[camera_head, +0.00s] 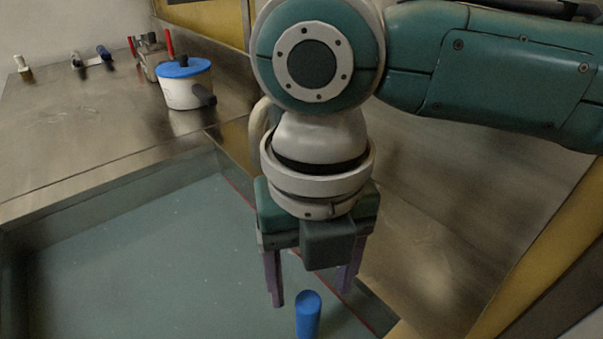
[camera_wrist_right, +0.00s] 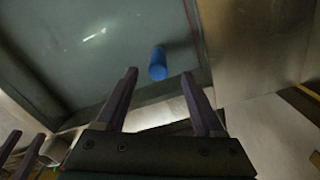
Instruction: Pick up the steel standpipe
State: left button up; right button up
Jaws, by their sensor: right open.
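An upright blue cylinder (camera_head: 308,316) stands in the basin at the bottom of the head view, cut off by the frame edge. It is the only pipe-like thing in view; no bare steel shows on it. It also shows in the right wrist view (camera_wrist_right: 158,64), just beyond and between the fingertips. My right gripper (camera_head: 311,296) is open and empty, its purple fingers pointing down on either side of the cylinder's line, apart from it. Two purple finger shapes (camera_wrist_right: 20,152), seemingly my left gripper, show at the wrist view's lower left edge.
The basin (camera_head: 130,265) has a grey-green floor and raised steel edges. A white pot with a blue lid (camera_head: 186,85) stands on the steel counter (camera_head: 80,130). Small items stand behind it. A steel surface (camera_head: 430,240) lies right of the basin.

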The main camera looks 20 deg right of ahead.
aim_at(303, 299)
jog(key=f, duration=0.3)
jog(key=shift+w+a+f, duration=0.1)
jog(key=shift+a+f, duration=0.3)
jog(key=f, duration=0.2)
jog(key=f+b, duration=0.1)
jog(key=f, duration=0.2)
jog(key=shift+d+f, duration=0.25)
jog(key=shift+f, duration=0.1)
jog(key=shift+c, duration=0.3)
grip_shut()
jog(key=shift+r, duration=0.1)
